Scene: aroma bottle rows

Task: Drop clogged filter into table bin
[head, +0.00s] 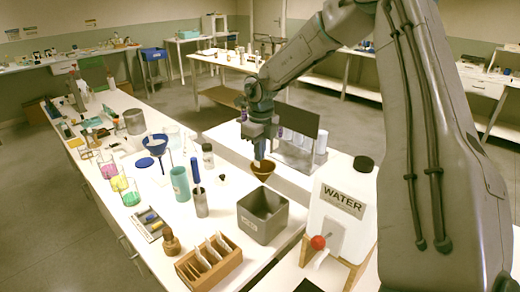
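My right gripper (259,157) reaches down from the upper right, with its fingertips at the rim of a brown cone-shaped filter (263,172). It appears shut on the filter, which hangs in the air above the back edge of the grey table bin (284,222). The bin is an open square box with a small label on its front, standing on the white table. Its visible inside looks empty. My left gripper is not in view.
A white water container (340,212) with a red tap stands right of the bin. A wooden box of white papers (208,262) is in front. Left of the bin stand a metal cylinder (201,203), a teal cup (180,184) and several beakers of coloured liquid.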

